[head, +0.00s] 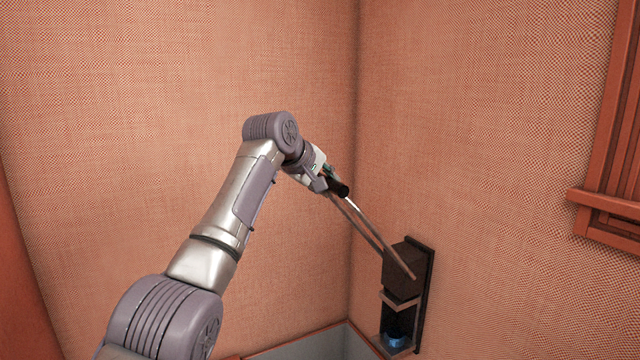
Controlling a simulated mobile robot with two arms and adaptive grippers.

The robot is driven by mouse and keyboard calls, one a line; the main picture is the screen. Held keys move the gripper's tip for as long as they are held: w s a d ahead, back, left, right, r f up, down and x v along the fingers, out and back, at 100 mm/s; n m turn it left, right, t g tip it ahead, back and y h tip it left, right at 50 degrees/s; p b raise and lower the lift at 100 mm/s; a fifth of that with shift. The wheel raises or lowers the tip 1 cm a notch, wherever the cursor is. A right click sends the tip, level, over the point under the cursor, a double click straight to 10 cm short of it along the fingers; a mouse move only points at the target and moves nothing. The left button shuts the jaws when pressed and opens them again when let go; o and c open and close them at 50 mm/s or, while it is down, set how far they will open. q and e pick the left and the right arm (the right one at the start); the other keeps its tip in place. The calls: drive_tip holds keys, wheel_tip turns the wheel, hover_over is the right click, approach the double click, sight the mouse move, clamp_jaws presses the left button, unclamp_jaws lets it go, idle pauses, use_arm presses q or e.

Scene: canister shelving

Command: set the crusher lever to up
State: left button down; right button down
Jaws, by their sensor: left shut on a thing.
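The crusher (403,275) is a dark block on a black backplate, mounted on the right wall near the corner. Its lever (372,228) has two thin metal bars that slope up and to the left from the block to a black handle (341,190). A blue thing (394,338), perhaps a can, sits at the bottom of the crusher. My left gripper (327,184) is shut on the black handle at the raised end of the lever. The fingers are small in view and partly hidden. My right gripper is not in view.
Woven orange walls meet in a corner behind the arm. A wooden window frame (606,190) with a sill is at the right edge. A grey surface (310,346) lies at the bottom, left of the crusher. The space above the lever is clear.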

use_arm(q)
drive_tip(key=shift+d+r, duration=0.2)
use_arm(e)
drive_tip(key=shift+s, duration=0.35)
use_arm(q)
drive_tip(key=c, duration=1.2)
unclamp_jaws()
drive_tip(key=shift+o, duration=1.1)
drive_tip(key=shift+w+d, duration=0.1)
drive_tip(key=shift+d, duration=0.05)
drive_tip(key=shift+o, duration=0.5)
drive_tip(key=shift+w+d+f, duration=0.15)
drive_tip(key=shift+w+d, duration=0.05)
drive_tip(key=shift+d, duration=0.15)
drive_tip(key=shift+s+a, duration=0.1)
drive_tip(key=shift+a, duration=0.05)
drive_tip(key=shift+s+a, duration=0.2)
drive_tip(key=v, duration=1.1)
drive_tip(key=shift+r, duration=0.25)
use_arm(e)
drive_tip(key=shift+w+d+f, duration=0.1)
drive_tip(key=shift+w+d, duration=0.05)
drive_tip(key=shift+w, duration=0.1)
use_arm(q)
drive_tip(key=shift+d, duration=0.15)
